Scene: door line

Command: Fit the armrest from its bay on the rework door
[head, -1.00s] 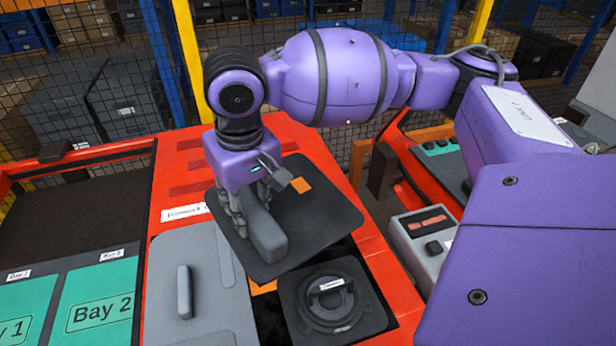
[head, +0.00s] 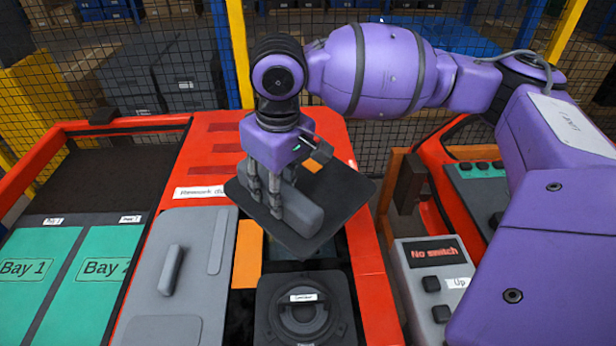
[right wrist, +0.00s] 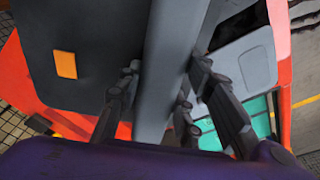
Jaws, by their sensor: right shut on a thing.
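The armrest piece is a dark flat panel (head: 345,195) with a raised grey bar (head: 304,211) and a small orange patch. My right gripper (head: 264,205) is shut on the grey bar and holds the piece, tilted, over the upper right of the rework door (head: 215,148). In the right wrist view the fingers (right wrist: 160,98) stand on both sides of the bar (right wrist: 166,65), and the dark panel (right wrist: 85,35) spreads to the left. The panel hides part of the door; I cannot tell whether they touch. My left gripper is not in view.
The door carries a grey panel with a pull handle (head: 171,270), an orange strip (head: 247,255) and a round speaker (head: 303,312). Green Bay 1 (head: 38,285) and Bay 2 (head: 100,295) lie left. A box reading "No switch" (head: 430,252) stands right. Mesh fence is behind.

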